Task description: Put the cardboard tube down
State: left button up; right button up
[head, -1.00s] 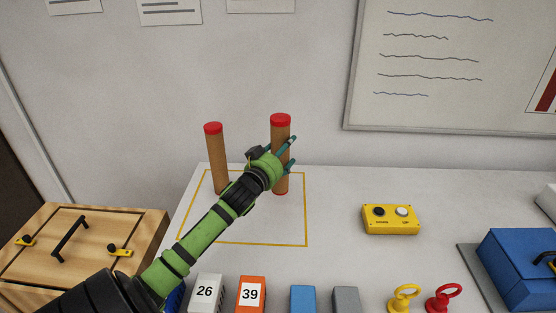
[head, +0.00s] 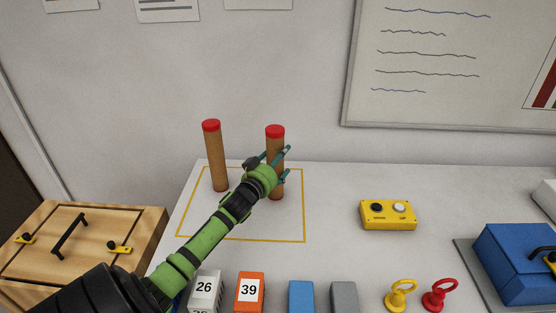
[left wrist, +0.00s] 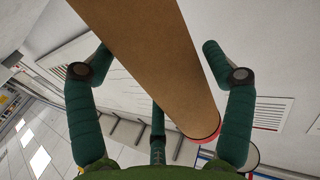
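The cardboard tube (head: 275,150) is brown with a red top and stands nearly upright toward the back of the table, near the right side of the yellow outlined square (head: 304,215). My left gripper (head: 285,163) is around it at mid-height, its teal fingers on either side. In the left wrist view, the tube (left wrist: 150,60) runs between the fingers of the gripper (left wrist: 157,46), with a red rim at its lower end. Whether its base touches the table is hard to tell. My right gripper is not in view.
A second red-topped tube (head: 215,160) stands to the left. A yellow button box (head: 388,215), a blue case (head: 515,260), numbered blocks (head: 250,290) and yellow and red rings (head: 440,295) lie around. A wooden box (head: 80,245) is at left. The table's middle is clear.

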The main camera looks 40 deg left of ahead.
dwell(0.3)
pick_arm(q)
jog(key=b+v, duration=0.1)
jog(key=v, duration=1.1)
